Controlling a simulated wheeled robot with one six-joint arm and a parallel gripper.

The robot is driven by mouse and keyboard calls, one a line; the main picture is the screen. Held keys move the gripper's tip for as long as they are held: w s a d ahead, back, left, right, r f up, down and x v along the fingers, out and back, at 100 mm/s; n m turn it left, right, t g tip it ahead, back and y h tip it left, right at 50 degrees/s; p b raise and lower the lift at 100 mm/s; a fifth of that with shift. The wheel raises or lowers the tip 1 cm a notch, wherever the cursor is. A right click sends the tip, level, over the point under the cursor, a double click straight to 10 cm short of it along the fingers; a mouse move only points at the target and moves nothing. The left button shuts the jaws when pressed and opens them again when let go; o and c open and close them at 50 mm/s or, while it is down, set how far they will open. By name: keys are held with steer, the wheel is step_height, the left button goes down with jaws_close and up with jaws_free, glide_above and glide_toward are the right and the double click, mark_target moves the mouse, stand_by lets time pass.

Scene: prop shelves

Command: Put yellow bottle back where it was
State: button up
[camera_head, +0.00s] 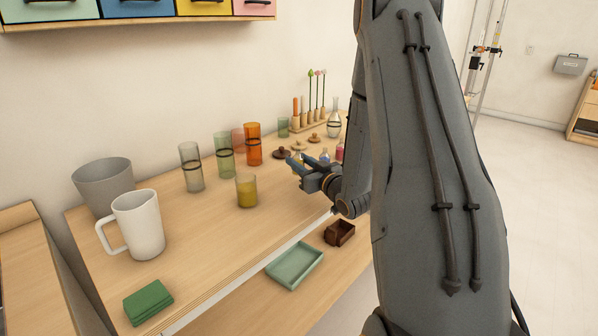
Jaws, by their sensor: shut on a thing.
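My gripper (297,168) is at the middle right of the shelf top, low over the wood, with its dark fingers pointing left. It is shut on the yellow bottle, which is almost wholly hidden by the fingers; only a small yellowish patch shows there. I cannot tell whether the bottle touches the wood. Just beyond the gripper stand a small blue bottle (325,155) and a red-pink bottle (340,151), the latter partly behind my arm.
A white jug (139,226) stands front left. A green tray (295,266) lies lower. The middle-front wood is clear.

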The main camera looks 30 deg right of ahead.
steer(key=shift+f, duration=1.7)
steer(key=shift+f, duration=0.15)
steer(key=o, duration=1.1)
steer(key=shift+s+d, duration=0.1)
steer(key=shift+s, duration=0.25)
steer(key=s, duration=0.3)
steer(key=s+b, duration=0.1)
steer(key=s, duration=0.3)
steer(key=s+d, duration=0.1)
steer(key=s, duration=0.3)
steer(key=shift+s+r, duration=0.2)
